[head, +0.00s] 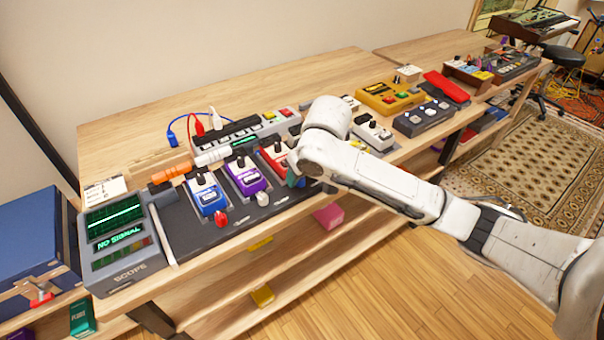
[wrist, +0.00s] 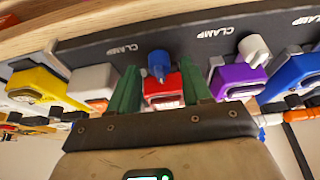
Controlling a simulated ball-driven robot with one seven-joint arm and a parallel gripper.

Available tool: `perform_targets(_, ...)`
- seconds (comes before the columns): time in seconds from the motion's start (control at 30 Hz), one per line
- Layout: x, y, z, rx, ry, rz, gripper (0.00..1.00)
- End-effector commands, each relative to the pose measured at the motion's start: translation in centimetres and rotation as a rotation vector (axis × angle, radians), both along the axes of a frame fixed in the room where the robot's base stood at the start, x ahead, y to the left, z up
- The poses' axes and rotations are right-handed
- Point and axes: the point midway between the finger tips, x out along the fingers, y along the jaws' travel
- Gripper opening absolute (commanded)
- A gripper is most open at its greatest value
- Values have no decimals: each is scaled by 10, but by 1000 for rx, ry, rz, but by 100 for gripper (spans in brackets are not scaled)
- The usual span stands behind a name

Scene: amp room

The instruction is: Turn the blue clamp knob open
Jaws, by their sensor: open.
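The blue clamp knob (wrist: 158,65) stands on the dark pedal board's front strip, in front of the red pedal (wrist: 163,92) in the wrist view. My gripper (wrist: 158,68) is open, with its green fingers on either side of the knob and a visible gap to each. Whether the fingertips reach the knob's depth is hard to tell.
A white clamp knob (wrist: 254,48) stands by the purple pedal (wrist: 238,80). A red knob (head: 221,219) stands by the blue pedal (head: 207,194). The scope (head: 125,245) is at the board's left end. Bare bench top (head: 150,115) lies behind.

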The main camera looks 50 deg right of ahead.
Motion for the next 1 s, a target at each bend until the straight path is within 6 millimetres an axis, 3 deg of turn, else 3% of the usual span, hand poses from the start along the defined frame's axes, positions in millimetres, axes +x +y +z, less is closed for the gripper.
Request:
perform_targets(0.23,0,0,0,0,0,0,47)
perform_targets(0.73,0,0,0,0,0,0,0)
perform_targets(1.0,0,1,1,2,-1,8,0)
